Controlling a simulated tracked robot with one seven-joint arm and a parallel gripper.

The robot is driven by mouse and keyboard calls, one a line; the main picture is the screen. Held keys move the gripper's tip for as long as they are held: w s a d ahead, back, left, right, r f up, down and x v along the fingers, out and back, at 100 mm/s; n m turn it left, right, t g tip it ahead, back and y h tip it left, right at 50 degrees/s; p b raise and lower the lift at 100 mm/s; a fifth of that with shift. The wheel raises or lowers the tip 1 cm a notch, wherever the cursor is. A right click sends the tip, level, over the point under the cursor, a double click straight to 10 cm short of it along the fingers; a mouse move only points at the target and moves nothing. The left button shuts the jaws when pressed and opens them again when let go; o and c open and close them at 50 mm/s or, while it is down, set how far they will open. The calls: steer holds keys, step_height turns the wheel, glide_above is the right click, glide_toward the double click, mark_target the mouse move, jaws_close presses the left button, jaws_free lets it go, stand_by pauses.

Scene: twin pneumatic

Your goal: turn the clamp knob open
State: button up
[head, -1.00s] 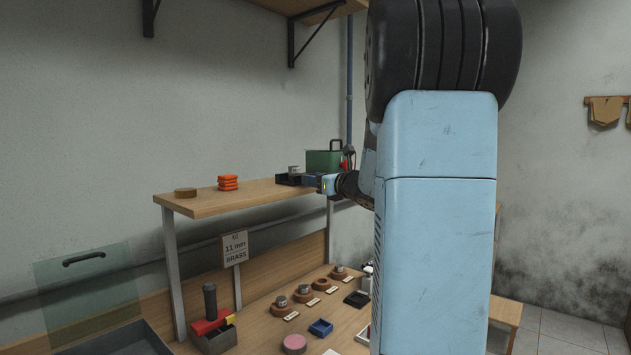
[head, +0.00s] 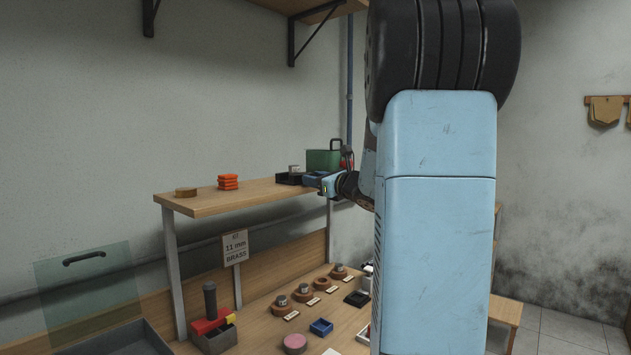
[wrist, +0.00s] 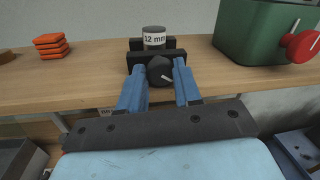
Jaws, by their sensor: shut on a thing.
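The clamp knob (wrist: 159,69) is dark and round with a pale pointer line, which slants down to the right in the wrist view. It sits on the front of a black clamp (wrist: 136,57) that holds a grey cylinder (wrist: 154,35) labelled 12 mm. My gripper (wrist: 160,80) has its blue fingers on both sides of the knob and is shut on it. In the head view my gripper (head: 322,181) is at the shelf's right end, by the clamp (head: 289,178); the knob is hidden there.
A green box (wrist: 255,32) with a red knob (wrist: 302,46) stands right of the clamp on the wooden shelf (head: 240,196). Orange stacked pieces (head: 228,182) lie to the left.

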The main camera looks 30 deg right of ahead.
steer(key=o, duration=1)
steer(key=shift+o, duration=0.2)
steer(key=v, duration=1.3)
steer(key=shift+s, duration=0.4)
steer(key=shift+f, duration=0.1)
